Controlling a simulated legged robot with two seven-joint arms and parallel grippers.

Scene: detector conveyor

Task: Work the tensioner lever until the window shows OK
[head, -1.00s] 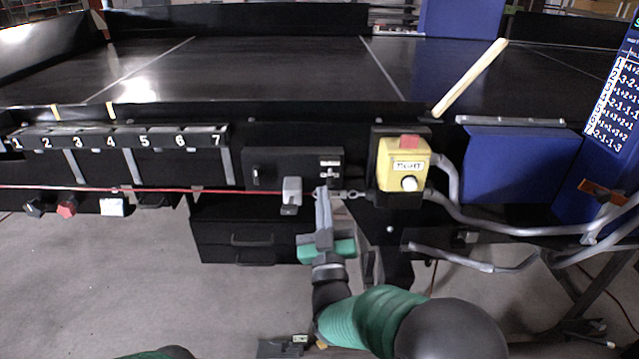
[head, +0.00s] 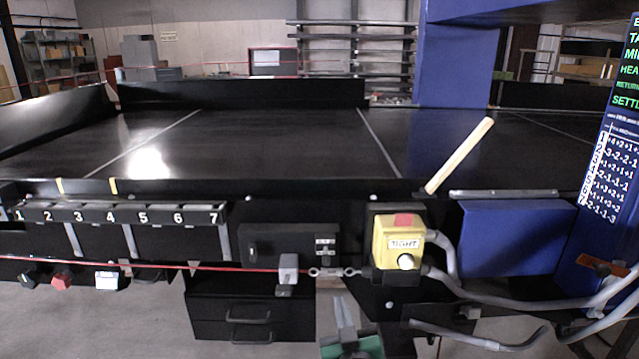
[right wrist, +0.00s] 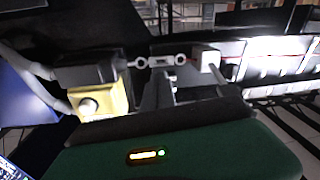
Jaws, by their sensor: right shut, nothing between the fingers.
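A red cord (head: 150,265) runs to a grey block (head: 288,268) and a metal turnbuckle (head: 332,272) beside the box. My right gripper (head: 343,308) is shut and empty, just below the turnbuckle, which also shows in the right wrist view (right wrist: 168,60). My left gripper is out of view.
A numbered rack (head: 120,215) is at left, with several small items hanging below. A drawer unit (head: 250,312) is under the conveyor. Grey bent tubes (head: 500,300) and a blue panel (head: 515,245) lie right.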

